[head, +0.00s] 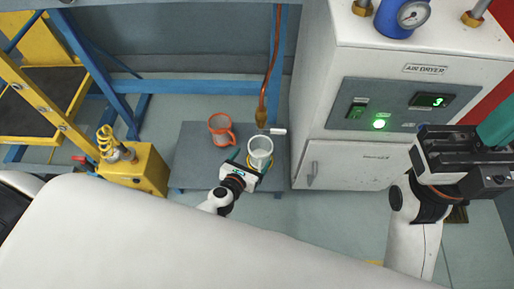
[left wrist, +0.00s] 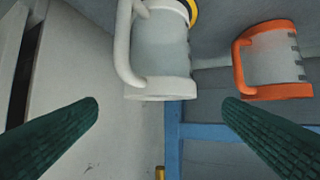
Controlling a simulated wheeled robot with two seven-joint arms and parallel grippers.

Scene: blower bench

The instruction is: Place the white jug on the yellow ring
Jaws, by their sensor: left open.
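The white jug (head: 261,147) stands upright on the grey low table, its open mouth facing up. In the left wrist view the jug (left wrist: 160,50) shows upside down, its handle on the left. The yellow ring (left wrist: 194,12) shows at one side of the jug's base; the jug hides the rest, so I cannot tell how well they are centred. My left gripper (head: 246,162) is open beside the jug, on its near side. In the left wrist view its green fingers (left wrist: 160,108) are wide apart with nothing held. My right gripper (head: 470,155) is at the far right, its jaws unclear.
An orange jug (head: 220,130) stands left of the white jug on the grey table (head: 190,160). A copper pipe with a brass end (head: 262,117) hangs just behind. The white air dryer cabinet (head: 350,165) stands close on the right. A yellow box (head: 140,170) is at left.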

